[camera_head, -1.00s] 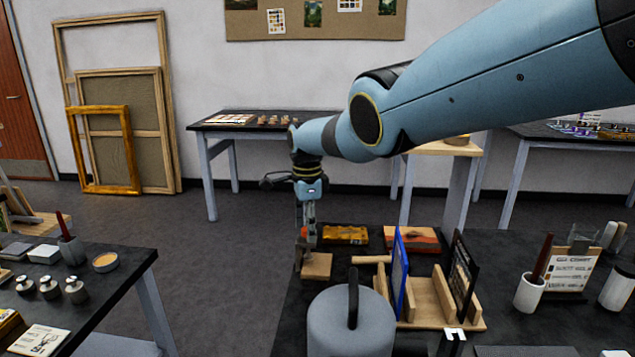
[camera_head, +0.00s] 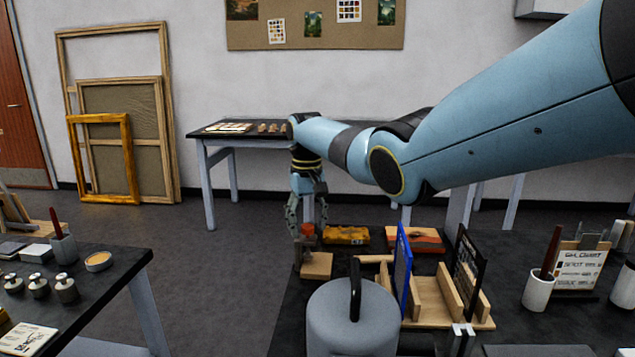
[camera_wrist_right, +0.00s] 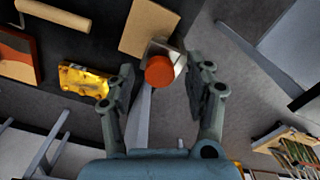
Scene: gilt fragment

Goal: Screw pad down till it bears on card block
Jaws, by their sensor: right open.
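My right gripper (camera_head: 307,221) is open, pointing down over the near table's left edge. In the right wrist view its fingers (camera_wrist_right: 158,88) stand apart, one on each side of a round orange-red knob (camera_wrist_right: 160,70), with gaps between. The knob (camera_head: 307,229) also shows in the head view, just under the fingertips. It sits over a pale metal bracket (camera_wrist_right: 166,50) beside a light wooden block (camera_wrist_right: 147,27). The block (camera_head: 317,265) lies at the table edge in the head view. The pad under the knob and its contact cannot be made out. My left gripper is out of view.
A yellow box (camera_head: 346,235) and an orange-and-dark block (camera_head: 414,240) lie behind. A wooden rack (camera_head: 430,298) with upright panels stands right, and a grey canister (camera_head: 352,322) in front. Open floor (camera_head: 215,270) lies left of the table.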

